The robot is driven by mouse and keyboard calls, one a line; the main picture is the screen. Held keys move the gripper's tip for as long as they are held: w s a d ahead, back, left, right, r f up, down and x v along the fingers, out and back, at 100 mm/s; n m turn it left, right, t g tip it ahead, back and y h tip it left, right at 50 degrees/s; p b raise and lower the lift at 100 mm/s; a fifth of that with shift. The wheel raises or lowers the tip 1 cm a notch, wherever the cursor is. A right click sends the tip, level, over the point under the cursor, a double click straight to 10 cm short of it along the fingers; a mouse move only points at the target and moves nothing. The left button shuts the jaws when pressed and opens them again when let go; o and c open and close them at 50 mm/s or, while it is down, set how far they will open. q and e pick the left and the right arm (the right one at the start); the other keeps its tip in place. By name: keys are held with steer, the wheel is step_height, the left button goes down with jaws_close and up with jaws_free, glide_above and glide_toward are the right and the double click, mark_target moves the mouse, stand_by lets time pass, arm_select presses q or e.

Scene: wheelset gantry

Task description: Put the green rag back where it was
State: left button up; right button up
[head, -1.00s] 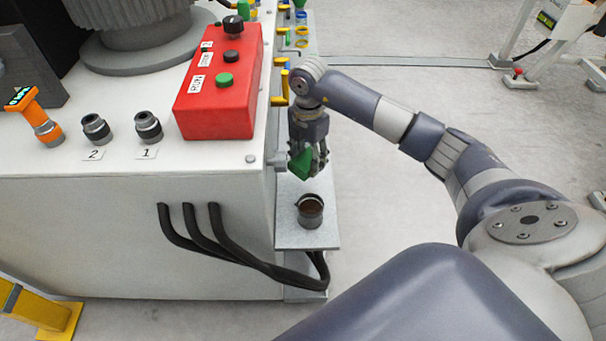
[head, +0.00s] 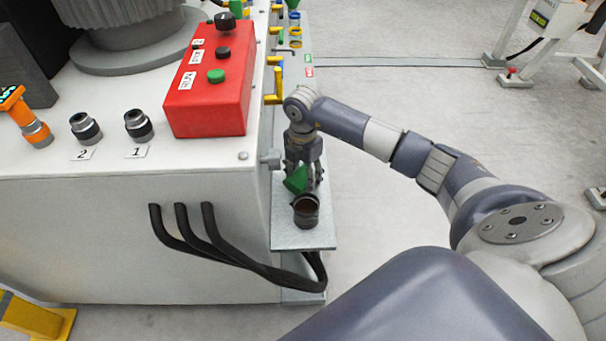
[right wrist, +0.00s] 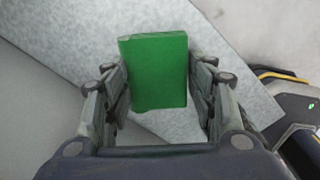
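The green rag (head: 296,180) is a small folded green piece, low over the grey metal shelf (head: 290,235) at the side of the machine. My right gripper (head: 304,182) points down and is shut on the rag. In the right wrist view the rag (right wrist: 155,75) sits between the two fingers (right wrist: 158,95), with the pale shelf behind it. I cannot tell whether the rag touches the shelf. My left gripper is not in view.
A dark metal cup (head: 306,212) with brown inside stands on the shelf, just in front of the rag. A red control box (head: 212,90) and connectors (head: 138,125) sit on the machine's top. Black cables (head: 240,255) run below the shelf. Open floor lies right of it.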

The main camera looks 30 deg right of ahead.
mark_target(303, 177)
steer(key=shift+o, duration=0.6)
step_height(303, 177, up, 6)
steer(key=shift+r+p, duration=0.25)
steer(key=shift+p, duration=0.65)
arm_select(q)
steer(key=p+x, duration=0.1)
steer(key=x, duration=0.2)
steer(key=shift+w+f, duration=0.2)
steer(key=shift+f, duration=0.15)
arm_select(e)
step_height(303, 177, up, 6)
steer(key=shift+f, duration=0.1)
